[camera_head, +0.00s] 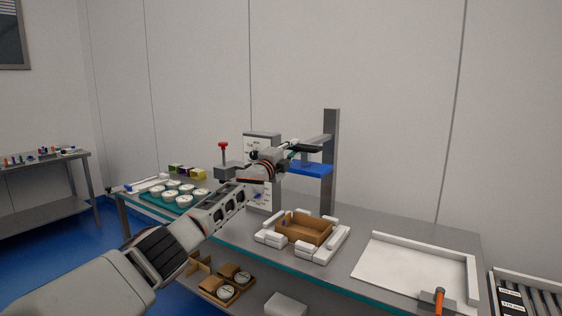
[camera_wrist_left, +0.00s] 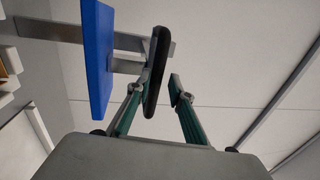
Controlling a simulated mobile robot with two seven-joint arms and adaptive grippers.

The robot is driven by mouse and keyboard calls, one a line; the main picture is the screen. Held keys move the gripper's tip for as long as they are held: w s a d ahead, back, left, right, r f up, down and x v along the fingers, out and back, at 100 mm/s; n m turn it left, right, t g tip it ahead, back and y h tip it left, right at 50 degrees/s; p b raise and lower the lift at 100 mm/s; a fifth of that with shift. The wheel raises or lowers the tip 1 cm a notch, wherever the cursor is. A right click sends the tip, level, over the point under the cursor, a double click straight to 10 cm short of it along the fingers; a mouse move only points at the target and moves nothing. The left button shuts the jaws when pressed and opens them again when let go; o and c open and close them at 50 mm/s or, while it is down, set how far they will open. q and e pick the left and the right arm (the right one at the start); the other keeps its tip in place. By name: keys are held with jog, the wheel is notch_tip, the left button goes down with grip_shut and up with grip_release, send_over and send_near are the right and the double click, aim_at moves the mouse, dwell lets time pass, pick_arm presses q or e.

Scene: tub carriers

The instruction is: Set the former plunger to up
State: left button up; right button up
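The former plunger shows as a blue plate (camera_head: 312,169) on an arm from a grey post (camera_head: 331,160), raised above the brown carton (camera_head: 304,228). The plate also shows at the left in the left wrist view (camera_wrist_left: 96,60). A black bar handle (camera_wrist_left: 157,72) stands beside the plate there. My left gripper (camera_head: 298,149) is at the handle. In the wrist view its fingers (camera_wrist_left: 162,82) are apart, with the bar near the left fingertip and a gap before the right one. Whether the bar is touched, I cannot tell. My right gripper is not in view.
White blocks (camera_head: 272,240) surround the carton on the bench. White tubs (camera_head: 184,199) stand on a green mat at left, near a red-knobbed device (camera_head: 223,146). A grey-and-white panel (camera_head: 262,140) stands behind my arm.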

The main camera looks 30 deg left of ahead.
pick_arm(q)
jog(key=shift+s+d+f, duration=0.15)
jog(key=shift+s, duration=0.65)
jog(key=v, duration=0.8)
jog(key=shift+s, duration=0.35)
jog(key=shift+f, duration=0.1)
jog(key=s+d+f+n+g+h, duration=0.15)
jog(key=s+d+f, duration=0.45)
jog(key=f, duration=0.6)
jog(key=s+d+f+n+g+h, duration=0.15)
jog(key=s+d+f, duration=0.25)
jog(key=d+f, duration=0.55)
jog(key=s+d+f+n+g, duration=0.15)
jog(key=s+d+f, duration=0.35)
jog(key=f, duration=0.8)
jog(key=s+d+f+n+g, duration=0.2)
jog(key=s+d+f+n, duration=0.25)
jog(key=s+f, duration=0.85)
jog(key=s+f+n+g, duration=0.1)
jog(key=s+f+n, duration=0.1)
jog(key=s, duration=0.8)
jog(key=s+a+f+n+g+y, duration=0.1)
jog(key=s+f, duration=0.4)
jog(key=s, duration=0.6)
jog(key=shift+f+n+g+y, duration=0.25)
jog(key=shift+n+g, duration=0.2)
jog(key=shift+n, duration=0.75)
